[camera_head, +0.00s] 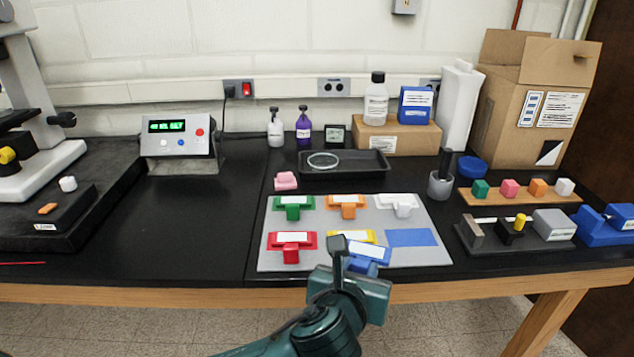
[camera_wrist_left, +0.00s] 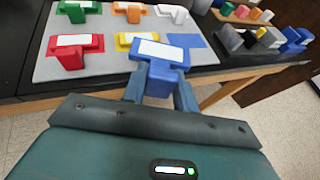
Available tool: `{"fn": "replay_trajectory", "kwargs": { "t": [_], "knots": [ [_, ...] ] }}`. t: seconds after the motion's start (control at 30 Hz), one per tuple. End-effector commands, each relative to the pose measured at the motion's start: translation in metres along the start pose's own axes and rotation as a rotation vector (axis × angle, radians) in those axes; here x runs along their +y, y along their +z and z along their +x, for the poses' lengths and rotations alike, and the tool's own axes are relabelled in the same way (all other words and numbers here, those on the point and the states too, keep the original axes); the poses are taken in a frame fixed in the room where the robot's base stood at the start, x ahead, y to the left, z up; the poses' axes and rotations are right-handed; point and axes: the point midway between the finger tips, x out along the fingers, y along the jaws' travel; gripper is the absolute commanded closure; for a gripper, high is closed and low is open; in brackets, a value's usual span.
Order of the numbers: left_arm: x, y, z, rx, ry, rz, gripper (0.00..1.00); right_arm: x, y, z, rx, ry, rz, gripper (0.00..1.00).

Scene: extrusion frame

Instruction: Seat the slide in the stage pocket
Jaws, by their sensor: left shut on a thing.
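The blue slide piece (camera_head: 368,254), with a white label on its top, is at the front edge of the grey mat (camera_head: 437,250). My left gripper (camera_head: 341,262) is shut on it. In the left wrist view the blue slide piece (camera_wrist_left: 161,54) sits between the two fingers of my left gripper (camera_wrist_left: 160,88), which grip its lower stem. In that view it appears in front of the mat's edge. A black fixture (camera_head: 477,245) with grey end blocks and a yellow knob stands at the right; I cannot tell whether it has the stage pocket. My right gripper is not in view.
Green, orange, white, red (camera_head: 292,243) and yellow (camera_head: 352,236) labelled pieces sit on the mat, beside a flat blue rectangle (camera_head: 410,238). A microscope (camera_head: 40,160) stands far left. A black tray (camera_head: 345,170) lies behind the mat. Bare bench lies left of the mat.

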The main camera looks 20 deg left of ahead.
Motion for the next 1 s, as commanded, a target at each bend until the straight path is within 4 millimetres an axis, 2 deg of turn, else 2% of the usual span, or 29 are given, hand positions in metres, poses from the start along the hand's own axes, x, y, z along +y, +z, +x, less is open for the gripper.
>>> {"fn": "replay_trajectory", "kwargs": {
  "t": [0.03,0.2,0.6,0.8,1.0],
  "knots": [
    [0.014,-0.013,-0.007,0.005,0.007,0.004,0.97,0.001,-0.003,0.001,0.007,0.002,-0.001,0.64],
    [0.053,-0.044,-0.025,0.006,0.022,-0.001,0.97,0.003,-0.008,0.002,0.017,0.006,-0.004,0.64],
    [0.114,-0.093,-0.052,0.004,0.045,-0.013,0.97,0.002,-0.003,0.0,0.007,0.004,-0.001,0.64],
    [0.135,-0.11,-0.062,0.004,0.054,-0.017,0.97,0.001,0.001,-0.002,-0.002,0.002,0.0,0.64],
    [0.12,-0.107,-0.061,0.004,0.023,-0.034,0.97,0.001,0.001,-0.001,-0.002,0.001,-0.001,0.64]
  ]
}}
